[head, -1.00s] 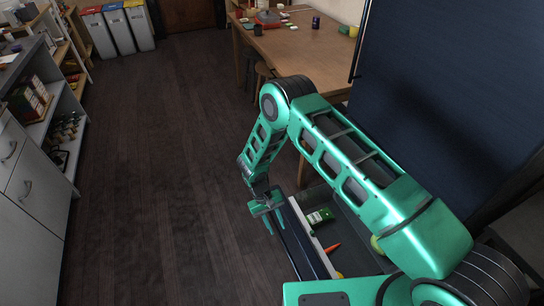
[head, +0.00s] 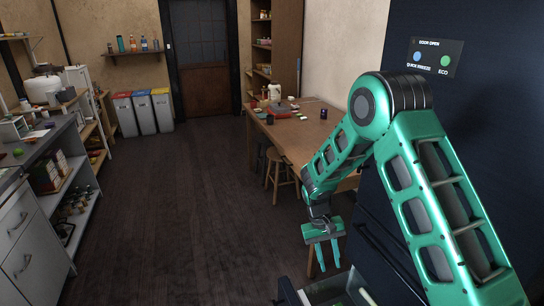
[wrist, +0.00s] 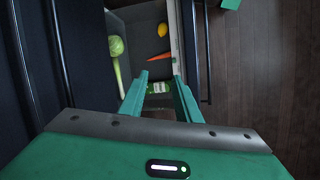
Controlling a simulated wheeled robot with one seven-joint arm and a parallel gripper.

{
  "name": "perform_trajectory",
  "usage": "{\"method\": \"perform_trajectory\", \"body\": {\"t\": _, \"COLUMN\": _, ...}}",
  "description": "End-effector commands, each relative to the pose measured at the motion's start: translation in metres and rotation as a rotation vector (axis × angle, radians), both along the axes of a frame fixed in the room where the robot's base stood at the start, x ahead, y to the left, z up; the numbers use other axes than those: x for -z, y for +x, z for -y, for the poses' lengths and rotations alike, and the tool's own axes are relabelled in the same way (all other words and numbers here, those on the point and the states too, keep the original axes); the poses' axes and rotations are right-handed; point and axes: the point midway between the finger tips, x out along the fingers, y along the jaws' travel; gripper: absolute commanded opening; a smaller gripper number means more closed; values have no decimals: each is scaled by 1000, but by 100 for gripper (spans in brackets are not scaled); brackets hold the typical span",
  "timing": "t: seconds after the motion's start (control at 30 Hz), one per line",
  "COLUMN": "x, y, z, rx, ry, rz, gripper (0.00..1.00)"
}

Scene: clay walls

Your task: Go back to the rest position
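My gripper (head: 329,257) is at the end of my green arm, in front of the dark fridge (head: 375,215) and above its pulled-out drawer (head: 325,289). In the wrist view my gripper (wrist: 159,77) has its two fingers apart, with nothing held between them. A green package (wrist: 158,88) in the drawer (wrist: 140,55) shows below and between the fingers, apart from them as far as I can tell.
The fridge panel (head: 434,57) reads "DOOR OPEN". A wooden table (head: 300,132) with stools (head: 281,180) stands behind the arm. A grey counter (head: 40,220) with shelves is on the left, and several bins (head: 142,113) stand at the back. The floor between is clear.

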Motion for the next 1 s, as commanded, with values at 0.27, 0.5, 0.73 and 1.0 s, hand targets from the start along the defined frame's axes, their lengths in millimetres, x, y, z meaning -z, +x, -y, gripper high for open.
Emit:
{"method": "perform_trajectory", "body": {"t": 0.27, "x": -88, "y": -17, "z": 66, "rx": 105, "ry": 7, "rz": 52, "gripper": 30}}
{"method": "perform_trajectory", "body": {"t": 0.5, "x": -150, "y": -50, "z": 118, "rx": 196, "ry": 18, "rz": 91, "gripper": 30}}
{"method": "perform_trajectory", "body": {"t": 0.73, "x": -200, "y": -95, "z": 159, "rx": 286, "ry": 34, "rz": 129, "gripper": 30}}
{"method": "perform_trajectory", "body": {"t": 1.0, "x": -244, "y": -158, "z": 196, "rx": 389, "ry": 61, "rz": 174, "gripper": 30}}
